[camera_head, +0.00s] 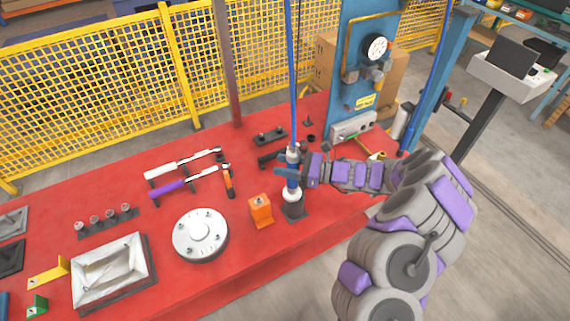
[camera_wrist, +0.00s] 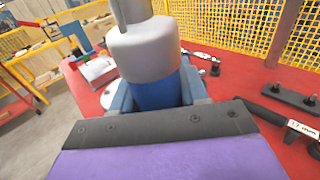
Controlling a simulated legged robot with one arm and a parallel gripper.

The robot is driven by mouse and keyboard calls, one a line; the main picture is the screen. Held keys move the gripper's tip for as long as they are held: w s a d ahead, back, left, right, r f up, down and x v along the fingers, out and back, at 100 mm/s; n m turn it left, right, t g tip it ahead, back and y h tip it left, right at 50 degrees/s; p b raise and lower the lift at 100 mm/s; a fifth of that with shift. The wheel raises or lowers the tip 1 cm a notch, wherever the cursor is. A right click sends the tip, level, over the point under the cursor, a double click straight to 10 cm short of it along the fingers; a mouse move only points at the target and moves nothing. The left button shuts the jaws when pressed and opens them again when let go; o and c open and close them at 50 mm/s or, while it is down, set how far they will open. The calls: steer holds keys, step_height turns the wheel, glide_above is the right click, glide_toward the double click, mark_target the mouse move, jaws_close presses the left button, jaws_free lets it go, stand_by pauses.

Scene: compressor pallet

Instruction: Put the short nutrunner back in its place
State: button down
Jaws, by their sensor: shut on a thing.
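My gripper (camera_head: 286,173) is shut on the short nutrunner (camera_head: 293,157), an upright blue and grey tool with a blue hose rising from its top. In the wrist view the nutrunner (camera_wrist: 150,52) shows its grey upper part and blue body between the jaws. Its white lower end (camera_head: 291,194) is directly over a dark cylindrical holder (camera_head: 294,209) on the red table. The lower end meets or overlaps the holder's top in the picture. I cannot tell how far it is inside.
An orange block (camera_head: 261,211) stands just left of the holder. A round grey flange (camera_head: 200,234) and a metal tray (camera_head: 110,270) lie further left. Torque wrenches (camera_head: 180,185) rest on stands behind. A blue column with a gauge (camera_head: 376,47) rises at the back right.

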steer(key=shift+f, duration=0.25)
steer(key=shift+c, duration=2.4)
jaws_free()
steer(key=s+d+p, duration=0.2)
steer(key=d, duration=1.5)
steer(key=shift+s+d+r, duration=0.15)
steer(key=shift+d+r, duration=0.05)
